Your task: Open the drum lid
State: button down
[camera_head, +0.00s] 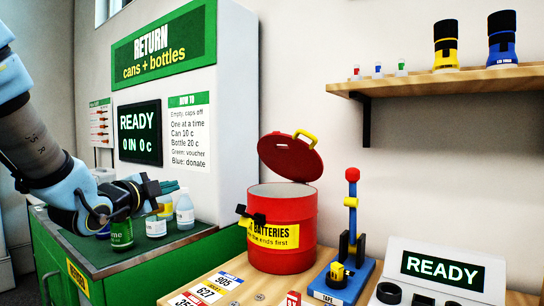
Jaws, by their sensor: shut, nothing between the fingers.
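The red drum (282,240) stands on the wooden table and bears a yellow label reading "BATTERIES". Its red lid (288,158) is raised and tilted up at the back, clear of the front rim, so the drum's mouth (285,190) shows open. A yellow handle (306,138) sits on the lid's upper edge. My gripper (150,189) is to the left of the drum, over the green counter, apart from drum and lid. It is shut and holds nothing.
Bottles and cans (155,226) stand on the green counter (187,240) below my gripper. A tape stand (352,220) and a READY display (442,270) are right of the drum. Number cards (207,294) lie in front. A wall shelf (440,82) holds torches and small items.

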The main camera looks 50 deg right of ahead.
jog(key=s+d+r+m+g+h+b, duration=0.1)
jog(key=s+d+r+m+g+h, duration=0.15)
jog(key=s+d+m+g, duration=0.35)
jog(key=m+g+h+b, duration=0.1)
jog(key=m+g+h, duration=0.3)
jog(key=m, duration=0.2)
send_near(298, 133)
jog(key=p+x, duration=0.5)
jog(key=p, duration=0.1)
jog(key=shift+d+r, duration=0.25)
jog(key=shift+r, duration=0.1)
jog(key=shift+s+d+r, duration=0.1)
jog(key=shift+s+d, duration=0.05)
jog(key=shift+d, duration=0.4)
jog(key=d+r+y+p, duration=0.1)
jog(key=r+p, duration=0.1)
jog(key=d+r+y+p, duration=0.1)
jog(key=d+r+p, duration=0.1)
jog(key=shift+d+r+n+y+p, duration=0.25)
jog(key=shift+d+n+y+p, duration=0.1)
jog(key=shift+n+p, duration=0.05)
jog(key=shift+t+y, duration=0.4)
jog(key=shift+d+r, duration=0.25)
jog(key=shift+d, duration=0.4)
jog(key=shift+d+r, duration=0.25)
jog(key=shift+d, duration=0.45)
jog(key=shift+d+r, duration=0.25)
jog(key=shift+d, duration=0.4)
